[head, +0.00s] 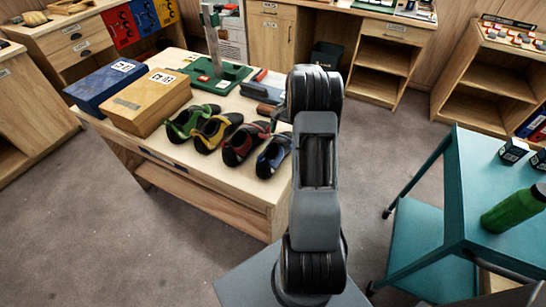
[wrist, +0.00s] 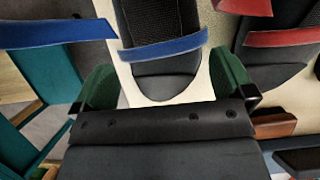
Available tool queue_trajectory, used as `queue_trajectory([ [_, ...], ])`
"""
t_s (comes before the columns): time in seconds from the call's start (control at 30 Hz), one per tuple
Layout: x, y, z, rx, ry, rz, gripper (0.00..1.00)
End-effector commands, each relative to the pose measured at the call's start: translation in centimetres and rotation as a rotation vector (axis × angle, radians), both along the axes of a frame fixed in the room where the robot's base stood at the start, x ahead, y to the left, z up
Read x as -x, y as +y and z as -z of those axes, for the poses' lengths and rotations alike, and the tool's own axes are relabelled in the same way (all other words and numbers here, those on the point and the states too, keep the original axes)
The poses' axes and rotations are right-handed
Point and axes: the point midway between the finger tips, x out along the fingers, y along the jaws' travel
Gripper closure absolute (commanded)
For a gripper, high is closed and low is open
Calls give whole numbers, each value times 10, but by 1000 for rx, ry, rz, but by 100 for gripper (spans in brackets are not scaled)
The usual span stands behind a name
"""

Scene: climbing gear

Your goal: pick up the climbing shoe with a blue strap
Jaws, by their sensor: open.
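The climbing shoe with a blue strap (head: 273,155) is dark and lies at the right end of a row of shoes on the wooden table. In the wrist view this shoe (wrist: 163,85) shows its rounded dark end and blue strap between my fingers. My gripper (wrist: 165,80) is open, with one green-padded finger on each side of the shoe and a visible gap on both sides. Nothing is held. In the head view my arm hides most of the gripper.
Yellow (head: 217,131) and green (head: 190,121) shoes follow. A wooden box (head: 147,100) and blue box (head: 106,85) stand behind. A teal cart (head: 480,165) stands right.

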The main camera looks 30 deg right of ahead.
Motion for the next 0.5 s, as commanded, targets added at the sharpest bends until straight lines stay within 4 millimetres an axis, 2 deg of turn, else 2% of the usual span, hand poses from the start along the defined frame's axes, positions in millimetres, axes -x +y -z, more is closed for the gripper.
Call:
queue_trajectory([
  [0.3,5,14,38,-3,3,-4,0],
  [0.5,7,16,46,-1,2,-4,0],
])
